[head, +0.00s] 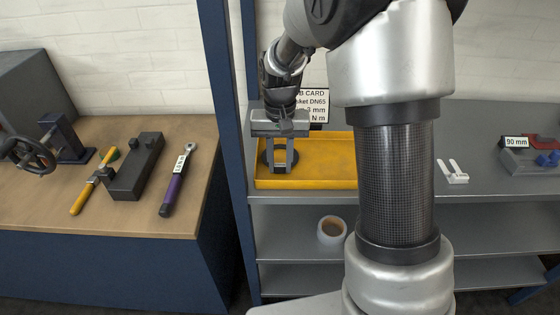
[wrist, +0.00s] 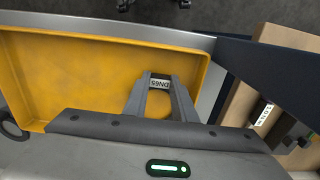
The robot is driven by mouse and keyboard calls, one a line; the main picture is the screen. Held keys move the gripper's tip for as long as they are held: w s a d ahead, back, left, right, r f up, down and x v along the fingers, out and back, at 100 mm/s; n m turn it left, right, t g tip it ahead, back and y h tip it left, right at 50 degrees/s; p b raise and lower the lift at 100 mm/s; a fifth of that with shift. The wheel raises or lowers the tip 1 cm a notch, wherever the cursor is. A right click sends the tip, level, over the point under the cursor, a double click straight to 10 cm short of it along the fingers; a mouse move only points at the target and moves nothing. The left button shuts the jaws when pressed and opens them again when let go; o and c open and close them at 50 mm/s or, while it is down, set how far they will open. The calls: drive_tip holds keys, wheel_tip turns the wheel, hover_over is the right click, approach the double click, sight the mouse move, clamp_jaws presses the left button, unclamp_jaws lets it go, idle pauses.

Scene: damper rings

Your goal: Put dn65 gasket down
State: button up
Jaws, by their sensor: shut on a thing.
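My gripper (head: 283,168) points down over the left part of the yellow tray (head: 325,183). In the wrist view my gripper (wrist: 161,76) has its two fingers closed on the DN65 gasket, whose white label (wrist: 160,84) shows between them. The gasket (head: 265,157) appears as a dark ring partly hidden behind the fingers in the head view. I cannot tell whether it touches the tray floor. The rest of the tray floor (wrist: 70,75) is bare.
A job card (head: 315,104) stands behind the tray. A blue post (head: 228,110) rises close to its left. A white roll (head: 331,231) sits on the shelf below. White prongs (head: 452,172) lie to the right. The left bench (head: 110,225) holds a purple-handled tool (head: 176,182).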

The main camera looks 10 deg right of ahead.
drive_tip(key=shift+f, duration=0.25)
drive_tip(key=o, duration=1.1)
wheel_tip(320, 180, up, 17)
drive_tip(key=p, duration=0.1)
drive_tip(key=shift+r+p, duration=0.2)
drive_tip(key=shift+p, duration=0.1)
clamp_jaws()
idle(0.6)
idle(0.4)
